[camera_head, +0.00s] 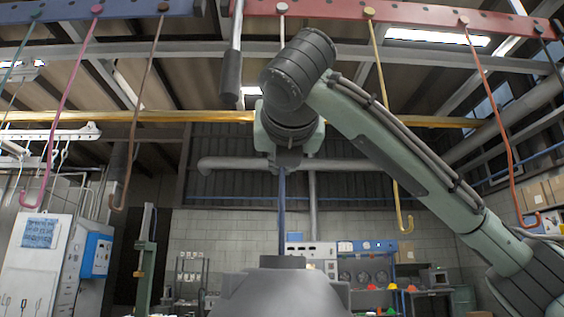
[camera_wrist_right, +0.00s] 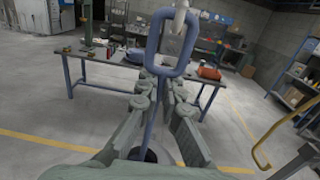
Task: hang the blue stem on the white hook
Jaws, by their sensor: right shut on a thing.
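The blue stem (camera_wrist_right: 148,128) has a rounded rectangular loop at its top (camera_wrist_right: 152,45). My right gripper (camera_wrist_right: 158,100) is shut on the stem below the loop. In the head view the lower stem (camera_head: 281,205) hangs straight down under my right gripper (camera_head: 287,150), and the wrist hides the loop. The white hook (camera_head: 282,22) hangs from the red rail, its lower end hidden behind my arm. In the right wrist view the white hook (camera_wrist_right: 180,18) is at the loop's upper bar. I cannot tell whether it passes through the loop. My left gripper is not in view.
A yellow hook (camera_head: 388,120) hangs close on the right, with an orange-red hook (camera_head: 498,130) farther right. Brown (camera_head: 135,130) and pink (camera_head: 58,120) hooks hang left. A metal rod with a dark grip (camera_head: 231,70) hangs beside my wrist. A table (camera_wrist_right: 85,62) stands beyond.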

